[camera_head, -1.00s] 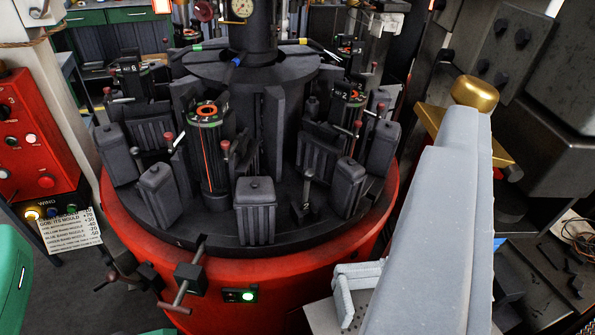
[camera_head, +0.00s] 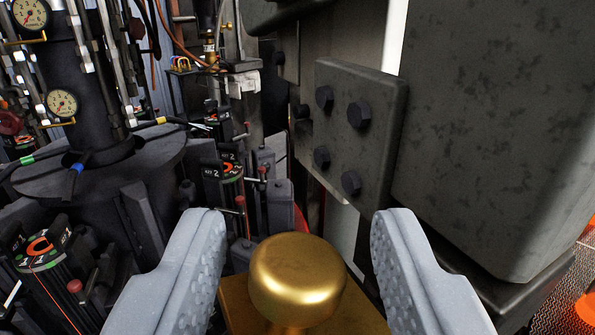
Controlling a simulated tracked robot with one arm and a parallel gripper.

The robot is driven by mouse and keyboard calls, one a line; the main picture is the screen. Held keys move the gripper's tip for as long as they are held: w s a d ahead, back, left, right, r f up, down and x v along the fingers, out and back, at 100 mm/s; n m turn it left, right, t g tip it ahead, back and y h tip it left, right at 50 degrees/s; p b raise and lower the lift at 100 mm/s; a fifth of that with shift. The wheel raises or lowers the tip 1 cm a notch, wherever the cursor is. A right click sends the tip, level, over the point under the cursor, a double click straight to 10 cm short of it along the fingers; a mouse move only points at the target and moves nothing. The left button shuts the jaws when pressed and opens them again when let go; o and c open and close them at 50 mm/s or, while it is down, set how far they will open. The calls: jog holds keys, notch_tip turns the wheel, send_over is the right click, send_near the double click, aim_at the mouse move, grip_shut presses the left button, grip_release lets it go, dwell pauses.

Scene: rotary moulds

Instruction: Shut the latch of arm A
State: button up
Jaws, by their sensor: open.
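A round brass knob (camera_head: 297,277) stands on a flat brass plate (camera_head: 240,308) at the bottom middle of the view. No label on them shows, so I cannot tell whether they belong to the latch of arm A. My gripper (camera_head: 298,218) is open, with one grey ribbed finger on each side of the knob. Clear gaps show between the knob and both fingers. Nothing is held. The lower part of the knob's plate runs out of view.
A dark bolted plate (camera_head: 350,125) and a big dark block (camera_head: 500,130) stand right behind the knob. At left is the rotary table with its centre column (camera_head: 80,100), a mould (camera_head: 45,265) and a mould marked 2 (camera_head: 228,170). Gauges and pipes stand at the upper left.

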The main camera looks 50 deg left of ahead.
jog(key=shift+w+a, duration=0.4)
jog(key=shift+w, duration=0.05)
grip_shut()
jog(key=shift+a, duration=0.1)
jog(key=shift+s+f, duration=0.1)
